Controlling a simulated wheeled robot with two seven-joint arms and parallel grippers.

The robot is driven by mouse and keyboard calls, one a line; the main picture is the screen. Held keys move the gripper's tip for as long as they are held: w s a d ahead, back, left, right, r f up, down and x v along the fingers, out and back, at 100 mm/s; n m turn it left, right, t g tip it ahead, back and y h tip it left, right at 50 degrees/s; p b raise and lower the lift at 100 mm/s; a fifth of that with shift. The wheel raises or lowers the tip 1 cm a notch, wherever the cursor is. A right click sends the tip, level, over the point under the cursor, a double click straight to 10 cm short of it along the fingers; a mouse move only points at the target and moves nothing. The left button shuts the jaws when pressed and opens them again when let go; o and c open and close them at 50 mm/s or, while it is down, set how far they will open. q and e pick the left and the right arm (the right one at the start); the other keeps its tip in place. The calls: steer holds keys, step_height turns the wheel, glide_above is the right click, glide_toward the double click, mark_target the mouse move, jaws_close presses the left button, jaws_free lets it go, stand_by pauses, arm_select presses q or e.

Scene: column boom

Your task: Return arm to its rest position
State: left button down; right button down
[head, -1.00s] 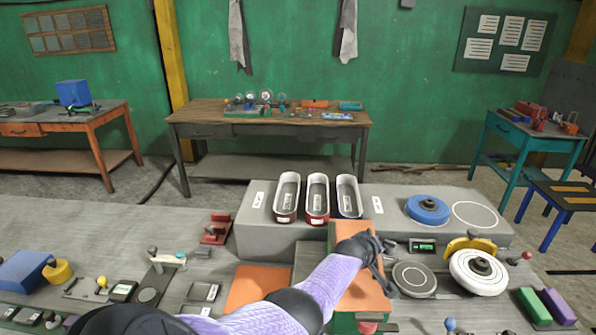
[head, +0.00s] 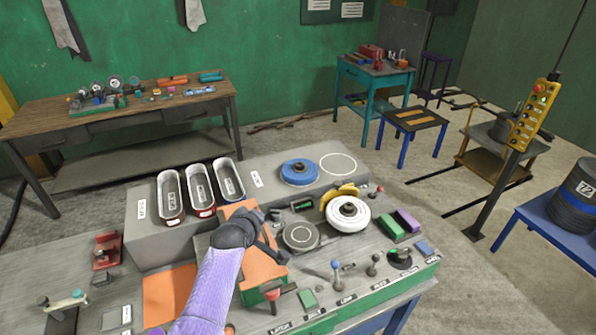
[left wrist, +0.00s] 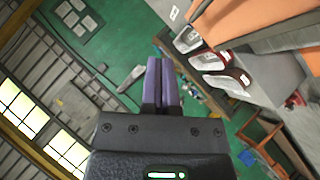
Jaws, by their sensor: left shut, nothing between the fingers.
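My left arm comes in from the bottom of the head view in a purple sleeve. Its dark left gripper (head: 270,240) is over the orange-topped block (head: 240,212) at the middle of the workbench. In the left wrist view the purple fingers (left wrist: 168,75) are together with nothing between them. Whether the gripper touches the block is not clear. My right arm and right gripper are not in view.
Three oval trays (head: 200,186) stand on a grey raised step (head: 142,232) behind the gripper. To its right are a blue disc (head: 299,172), a white wheel (head: 347,214) and a grey round pad (head: 300,236). Small levers (head: 336,268) line the front right.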

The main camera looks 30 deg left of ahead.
arm_select(q)
steer(key=s+d+m+g+h, duration=0.1)
steer(key=s+d+m+g, duration=0.2)
steer(key=s+d+m, duration=0.45)
steer(key=s+d+m+g+h, duration=0.1)
steer(key=s+d+m+g, duration=0.2)
steer(key=s, duration=0.8)
steer(key=s+d+m+g+h, duration=0.1)
steer(key=s+d+m+g, duration=0.1)
steer(key=s+d+m, duration=0.45)
steer(key=s+f+n+g+b, duration=0.1)
steer(key=s+f+b, duration=0.2)
steer(key=f+b, duration=1.2)
steer(key=s+f+b, duration=0.2)
steer(key=f+b, duration=0.3)
steer(key=f, duration=2)
steer(key=s+a+f+b, duration=0.1)
steer(key=s+f+b, duration=0.3)
steer(key=f, duration=0.3)
steer(key=s+a+f+g+b, duration=0.1)
steer(key=s+f+b, duration=0.4)
steer(key=f, duration=0.3)
steer(key=s+f+b, duration=0.4)
steer(key=f+b, duration=0.1)
steer(key=f, duration=0.2)
steer(key=shift+s+a+f, duration=0.35)
steer(key=shift+a, duration=0.05)
